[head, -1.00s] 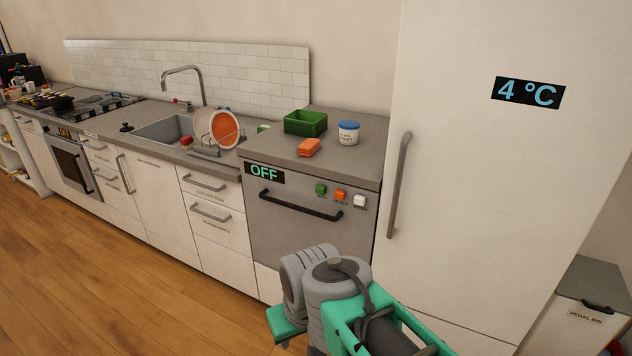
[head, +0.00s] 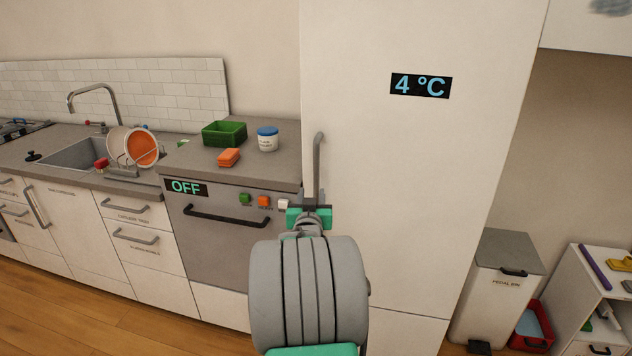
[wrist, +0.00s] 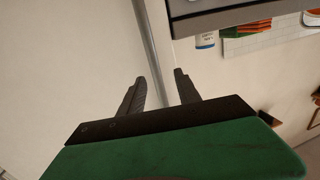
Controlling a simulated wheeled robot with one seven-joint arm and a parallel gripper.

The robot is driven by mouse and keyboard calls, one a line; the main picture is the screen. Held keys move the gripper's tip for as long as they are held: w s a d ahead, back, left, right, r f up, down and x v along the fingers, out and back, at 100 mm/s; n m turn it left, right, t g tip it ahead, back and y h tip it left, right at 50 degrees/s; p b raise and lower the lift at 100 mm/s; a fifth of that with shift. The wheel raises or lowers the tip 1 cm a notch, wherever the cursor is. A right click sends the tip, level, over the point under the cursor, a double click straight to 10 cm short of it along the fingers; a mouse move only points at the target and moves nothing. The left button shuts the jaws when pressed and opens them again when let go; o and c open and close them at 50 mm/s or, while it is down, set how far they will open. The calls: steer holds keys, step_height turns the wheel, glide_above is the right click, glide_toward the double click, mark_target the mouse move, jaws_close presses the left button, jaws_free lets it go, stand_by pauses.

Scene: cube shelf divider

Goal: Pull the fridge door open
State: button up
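The fridge is a tall white unit with a closed door (head: 400,190) and a "4 °C" display. Its vertical grey handle (head: 317,160) is near the door's left edge. My gripper (head: 311,212) is at the handle's lower part and hides its lower end. In the wrist view my gripper (wrist: 160,82) has its two dark fingers spread, with the grey handle (wrist: 151,50) running down between them. Gaps show on the finger sides, so it is not gripped. Whether a finger touches the handle I cannot tell.
A dishwasher (head: 225,235) marked "OFF" stands left of the fridge. On its counter are a green basket (head: 224,133), an orange sponge (head: 229,157) and a blue-lidded jar (head: 267,140). A pedal bin (head: 497,290) and a low shelf (head: 600,280) stand right. Wooden floor shows at lower left.

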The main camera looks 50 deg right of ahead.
mark_target(316, 181)
steer(key=x, duration=0.2)
steer(key=p+x, duration=0.1)
steer(key=x, duration=0.5)
steer(key=shift+s+d+r+p, duration=0.25)
steer(key=shift+s+r+p, duration=0.1)
steer(key=shift+s+p, duration=0.05)
jaws_close()
stand_by(0.9)
